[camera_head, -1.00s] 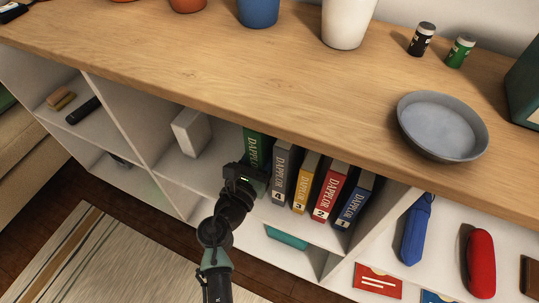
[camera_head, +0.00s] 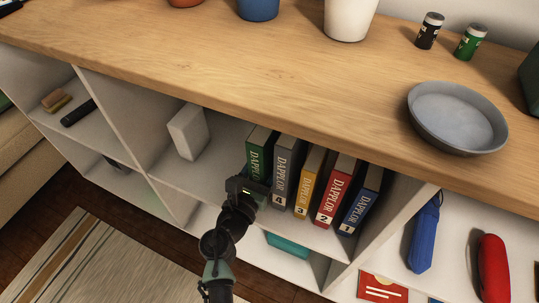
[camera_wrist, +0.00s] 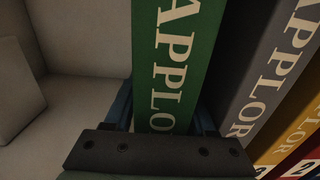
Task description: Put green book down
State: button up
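The green book (camera_head: 259,152) stands upright in the shelf at the left end of a row of books, beside the grey book (camera_head: 286,170). My gripper (camera_head: 255,186) is at the lower part of its spine. In the wrist view, the green book (camera_wrist: 175,65) lies between the two blue fingers (camera_wrist: 165,122), which sit close along both its sides. The fingers look shut on it, though their tips are hidden. The book's foot is hidden behind my gripper, so its contact with the shelf board cannot be seen.
Yellow (camera_head: 309,183), red (camera_head: 335,192) and blue (camera_head: 360,200) books stand to the right. A white box (camera_head: 188,131) stands to the left, with free shelf between. The wooden countertop (camera_head: 250,80) overhangs the shelf. A teal object (camera_head: 288,244) lies in the compartment below.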

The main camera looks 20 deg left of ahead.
aim_at(257, 180)
jog(key=s+p, duration=0.1)
jog(key=s, duration=0.5)
jog(key=s+p, duration=0.2)
jog(key=s, duration=0.4)
jog(key=shift+a+r, duration=0.15)
